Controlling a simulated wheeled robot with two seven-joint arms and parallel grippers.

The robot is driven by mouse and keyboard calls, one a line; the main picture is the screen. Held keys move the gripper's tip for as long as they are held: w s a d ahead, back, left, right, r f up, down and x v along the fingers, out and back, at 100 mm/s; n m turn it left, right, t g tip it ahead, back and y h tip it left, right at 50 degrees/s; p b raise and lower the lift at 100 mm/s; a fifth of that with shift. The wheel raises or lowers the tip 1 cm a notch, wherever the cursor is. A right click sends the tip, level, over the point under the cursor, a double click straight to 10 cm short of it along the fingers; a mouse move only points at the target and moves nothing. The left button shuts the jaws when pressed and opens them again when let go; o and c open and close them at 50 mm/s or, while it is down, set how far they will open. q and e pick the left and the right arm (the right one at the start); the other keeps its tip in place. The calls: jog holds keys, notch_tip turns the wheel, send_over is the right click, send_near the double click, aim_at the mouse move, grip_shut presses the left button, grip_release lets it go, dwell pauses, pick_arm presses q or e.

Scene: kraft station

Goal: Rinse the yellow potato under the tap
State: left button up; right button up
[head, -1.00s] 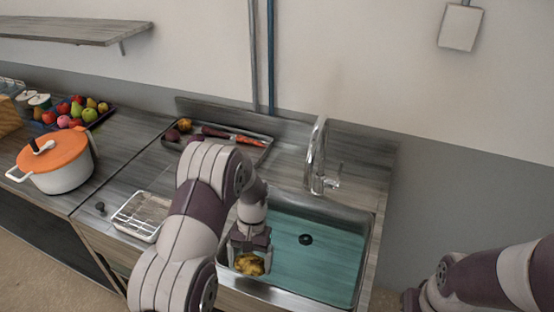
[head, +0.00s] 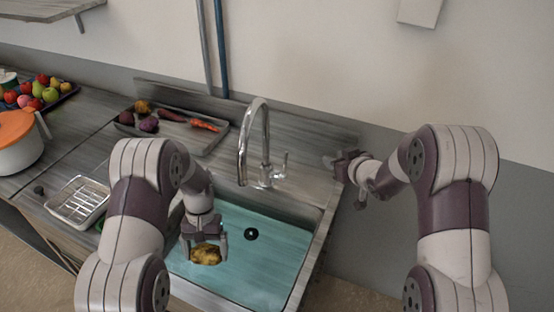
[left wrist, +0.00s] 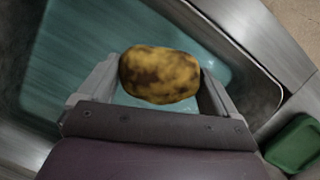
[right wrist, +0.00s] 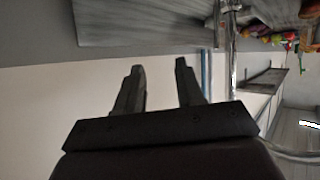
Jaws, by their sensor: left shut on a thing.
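The yellow potato (head: 206,254), with brown dirt patches, is held between the fingers of my left gripper (head: 204,248) over the left part of the sink (head: 262,284). In the left wrist view the potato (left wrist: 160,74) sits between the two fingertips. The chrome tap (head: 266,140) stands behind the sink, its curved spout to the right of and behind the potato. I see no running water. My right gripper (head: 346,168) is to the right of the tap lever (head: 281,168), raised near the wall. In the right wrist view the fingers (right wrist: 160,85) are apart with nothing between them.
A tray (head: 205,145) with carrots and other vegetables lies left of the tap. A wire rack (head: 78,200) sits left of the sink. A white pot with an orange lid (head: 14,126) and a fruit tray (head: 66,92) are further left.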

pick_arm(q)
jog(key=shift+s+d+f+b, duration=0.1)
jog(key=shift+d+f+b, duration=0.1)
jog(key=shift+f+b, duration=0.4)
pick_arm(e)
notch_tip(320, 180, down, 3)
jog(key=w+a+n+y, duration=0.2)
jog(key=w+y, duration=0.1)
jog(key=y, duration=0.1)
pick_arm(q)
jog(key=shift+w+d+f, duration=0.2)
jog(key=shift+d+f, duration=0.3)
jog(key=shift+d, duration=0.25)
jog(key=shift+s+a+r, duration=0.1)
jog(key=shift+a+r, duration=0.25)
jog(key=shift+d+r+p, duration=0.15)
jog(key=shift+r+p, duration=0.5)
jog(key=shift+p, duration=0.2)
pick_arm(e)
jog(key=n+g+y, duration=0.2)
jog(key=n+y, duration=0.2)
jog(key=y, duration=0.2)
send_over(282, 172)
notch_tip(282, 172, down, 2)
jog(key=shift+f, duration=0.1)
jog(key=shift+w+a, duration=0.25)
grip_shut()
pick_arm(q)
jog(key=shift+f, duration=0.1)
